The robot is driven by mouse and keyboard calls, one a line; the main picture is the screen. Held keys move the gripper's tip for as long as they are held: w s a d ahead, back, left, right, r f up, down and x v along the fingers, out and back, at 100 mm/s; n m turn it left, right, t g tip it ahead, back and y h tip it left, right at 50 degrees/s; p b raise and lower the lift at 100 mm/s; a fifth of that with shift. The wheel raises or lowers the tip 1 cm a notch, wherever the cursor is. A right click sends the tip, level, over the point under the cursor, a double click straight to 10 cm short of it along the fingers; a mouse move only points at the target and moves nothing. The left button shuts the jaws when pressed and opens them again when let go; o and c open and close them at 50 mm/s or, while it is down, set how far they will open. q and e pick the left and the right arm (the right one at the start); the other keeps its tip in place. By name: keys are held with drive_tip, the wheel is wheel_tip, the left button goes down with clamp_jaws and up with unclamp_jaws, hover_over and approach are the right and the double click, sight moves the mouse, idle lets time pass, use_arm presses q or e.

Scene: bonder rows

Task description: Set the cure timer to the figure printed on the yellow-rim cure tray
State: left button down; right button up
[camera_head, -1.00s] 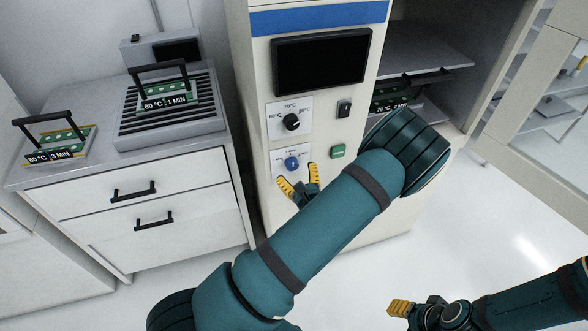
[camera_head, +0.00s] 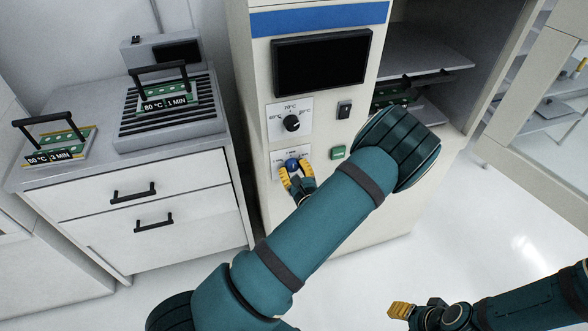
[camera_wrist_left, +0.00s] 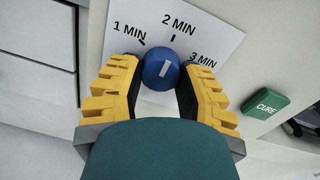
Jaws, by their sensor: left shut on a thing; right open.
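The blue timer knob (camera_head: 291,165) sits on the lower dial plate of the cabinet. My left gripper (camera_head: 297,178) is shut on it, a yellow finger on each side. In the left wrist view the knob (camera_wrist_left: 160,69) lies between marks 1 MIN, 2 MIN and 3 MIN; its white line points up, roughly at 2 MIN. A tray with yellow edging (camera_head: 88,135) stands at the counter's left, labelled 80 °C 3 MIN (camera_head: 49,157). Another tray (camera_head: 163,92), labelled 80 °C 1 MIN, sits on the ribbed plate. My right gripper (camera_head: 402,309) is open, low at right.
A black temperature knob (camera_head: 291,123) is above the timer. A green CURE button (camera_head: 338,152) and a black switch (camera_head: 344,109) are to its right. A third tray (camera_head: 398,93) is in the open chamber, partly behind my left arm.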

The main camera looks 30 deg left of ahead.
use_arm(q)
drive_tip(key=shift+r+m+p, duration=0.15)
drive_tip(key=shift+m+p, duration=0.55)
drive_tip(key=shift+p, duration=0.15)
drive_tip(key=m+p, duration=0.5)
drive_tip(key=m, duration=0.2)
drive_tip(key=shift+a+t, duration=0.1)
drive_tip(key=shift+t, duration=0.2)
drive_tip(key=shift+m+p, duration=1)
drive_tip(key=shift+m, duration=0.7)
drive_tip(key=shift+s, duration=0.1)
drive_tip(key=c, duration=0.5)
unclamp_jaws()
drive_tip(key=shift+c, duration=0.2)
